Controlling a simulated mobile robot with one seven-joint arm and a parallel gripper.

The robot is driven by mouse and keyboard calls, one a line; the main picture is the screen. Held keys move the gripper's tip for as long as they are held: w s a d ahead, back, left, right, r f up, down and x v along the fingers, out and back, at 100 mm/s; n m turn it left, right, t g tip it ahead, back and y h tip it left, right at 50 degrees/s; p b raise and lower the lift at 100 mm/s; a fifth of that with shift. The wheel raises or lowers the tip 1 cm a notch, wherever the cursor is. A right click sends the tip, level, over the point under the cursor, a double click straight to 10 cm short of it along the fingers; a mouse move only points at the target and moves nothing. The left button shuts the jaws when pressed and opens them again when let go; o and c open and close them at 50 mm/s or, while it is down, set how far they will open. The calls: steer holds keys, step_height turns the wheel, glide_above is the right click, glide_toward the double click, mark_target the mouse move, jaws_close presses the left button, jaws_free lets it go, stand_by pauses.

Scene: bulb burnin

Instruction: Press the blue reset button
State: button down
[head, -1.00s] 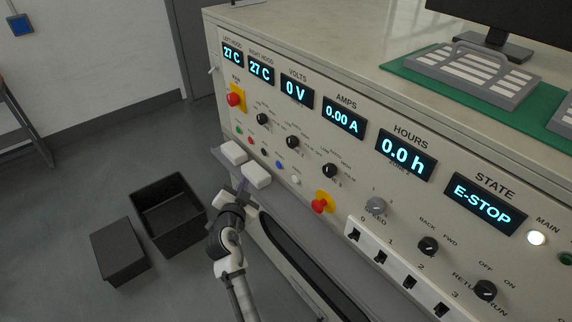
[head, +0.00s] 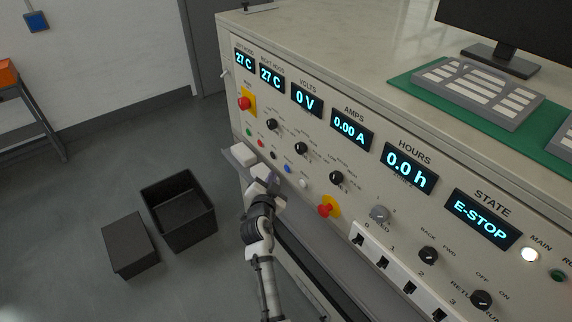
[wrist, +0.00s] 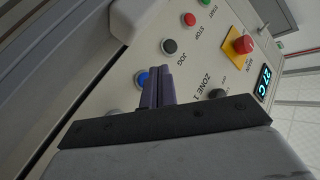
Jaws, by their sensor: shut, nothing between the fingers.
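The blue button (head: 287,169) is on the lower row of the bench's front panel, between a black button and a white one. In the wrist view, the blue button (wrist: 141,79) shows just left of my fingertips, partly hidden behind them. My gripper (head: 273,181) is just left of and below the button in the head view. In the wrist view its two purple fingers (wrist: 161,72) are together, with nothing between them. They point at the panel, and I cannot tell how much gap is left to it.
A red button (head: 261,143) and a black button (head: 273,155) are nearby in the row. A red emergency knob (head: 325,210) sits to the right, another (head: 244,103) at upper left. The state display (head: 481,218) reads E-STOP. A white block (head: 243,157) lies on the ledge beside my gripper.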

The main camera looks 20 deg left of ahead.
steer(key=shift+w+d, duration=0.65)
steer(key=shift+w, duration=0.2)
steer(key=shift+w+d, duration=0.1)
steer(key=shift+w, duration=0.05)
stand_by(1.4)
steer(key=shift+w+d, duration=0.15)
steer(key=shift+w, duration=0.05)
steer(key=shift+w+d, duration=0.25)
steer(key=shift+w, duration=0.05)
stand_by(0.8)
steer(key=shift+b, duration=0.3)
steer(key=shift+s+a+f+b, duration=0.1)
steer(key=shift+s+a+b, duration=0.35)
steer(key=shift+s+b, duration=0.1)
steer(key=shift+s, duration=0.1)
steer(key=shift+s+a, duration=0.1)
